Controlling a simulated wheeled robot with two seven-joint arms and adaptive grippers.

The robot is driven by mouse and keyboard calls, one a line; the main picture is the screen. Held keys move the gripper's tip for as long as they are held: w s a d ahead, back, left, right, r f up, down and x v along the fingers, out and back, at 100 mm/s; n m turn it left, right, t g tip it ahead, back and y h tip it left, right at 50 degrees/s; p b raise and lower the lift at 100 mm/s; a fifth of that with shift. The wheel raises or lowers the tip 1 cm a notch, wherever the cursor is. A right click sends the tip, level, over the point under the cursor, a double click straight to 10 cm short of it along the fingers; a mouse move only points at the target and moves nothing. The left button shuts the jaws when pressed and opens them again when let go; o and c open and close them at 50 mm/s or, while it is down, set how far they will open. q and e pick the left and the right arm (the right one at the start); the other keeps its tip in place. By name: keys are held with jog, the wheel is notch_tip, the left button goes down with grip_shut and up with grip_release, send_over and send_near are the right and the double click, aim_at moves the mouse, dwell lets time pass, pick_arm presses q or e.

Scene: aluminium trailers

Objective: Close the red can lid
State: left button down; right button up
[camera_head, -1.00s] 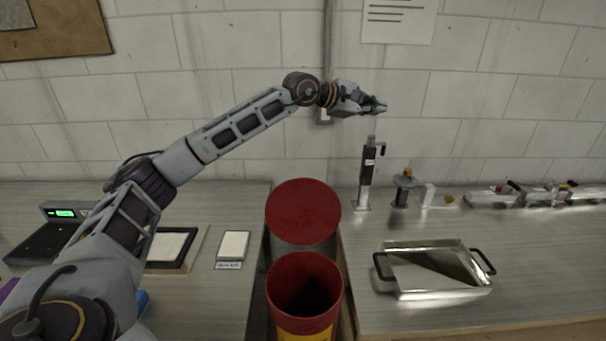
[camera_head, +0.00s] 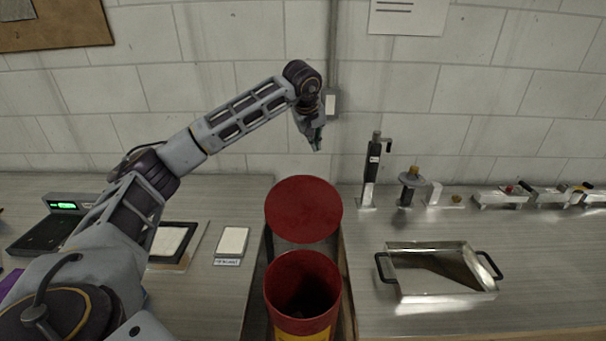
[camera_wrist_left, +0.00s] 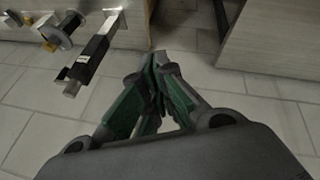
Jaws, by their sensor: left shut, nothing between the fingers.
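The red can (camera_head: 303,294) stands in the gap between two counters, its top open and its inside dark. Its round red lid (camera_head: 304,209) stands raised behind the opening, tilted up. My left gripper (camera_head: 317,146) hangs above and behind the lid, pointing down, apart from it. In the left wrist view its green-padded fingers (camera_wrist_left: 152,128) are together with nothing between them. The can and lid do not show in the left wrist view. My right gripper is not in view.
A metal tray with black handles (camera_head: 440,272) lies on the right counter. A black upright device (camera_head: 371,172) and a round-topped stand (camera_head: 410,184) are at its back. A scale (camera_head: 60,222) and a white pad (camera_head: 232,242) are on the left counter.

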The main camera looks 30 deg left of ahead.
pick_arm(q)
jog(key=s+m, duration=0.1)
jog(key=s+a+m+g, duration=0.1)
jog(key=s+a+f+m, duration=0.1)
jog(key=shift+s+m+g+y, duration=0.1)
jog(key=shift+m+g+y, duration=0.3)
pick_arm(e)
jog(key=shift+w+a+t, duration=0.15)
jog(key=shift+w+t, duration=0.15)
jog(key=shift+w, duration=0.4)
pick_arm(q)
jog(key=shift+f, duration=0.1)
notch_tip(320, 180, down, 9)
jog(key=p, duration=0.2)
jog(key=shift+s+d+f, duration=0.2)
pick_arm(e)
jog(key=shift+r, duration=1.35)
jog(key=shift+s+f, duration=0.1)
